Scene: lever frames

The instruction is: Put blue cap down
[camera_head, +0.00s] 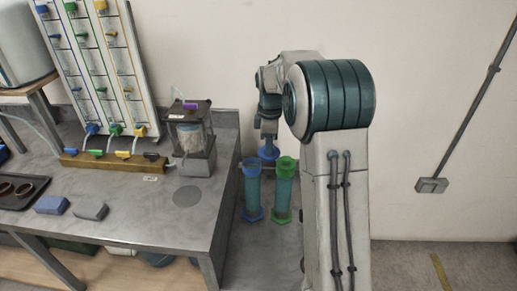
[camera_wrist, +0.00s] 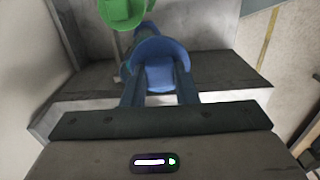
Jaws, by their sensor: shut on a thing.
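My gripper (camera_head: 267,133) points down beside the wall, behind the two tubes in the head view. It is shut on a blue cap (camera_head: 269,153). In the wrist view the blue cap (camera_wrist: 160,72) sits between the two fingers of my gripper (camera_wrist: 160,97). A teal tube with blue ends (camera_head: 252,190) stands upright just left of and below the held cap in the head view. Whether its top is open is too small to tell. A second tube with green ends (camera_head: 283,195) stands upright to its right. Its green top (camera_wrist: 122,10) shows in the wrist view.
A grey table (camera_head: 130,215) is to the left, with a blue block (camera_head: 52,205), a grey block (camera_head: 91,210), a dark tray (camera_head: 38,198) and a jar apparatus (camera_head: 190,140). A board with coloured levers (camera_head: 95,60) leans against the wall. Right of my arm the floor is clear.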

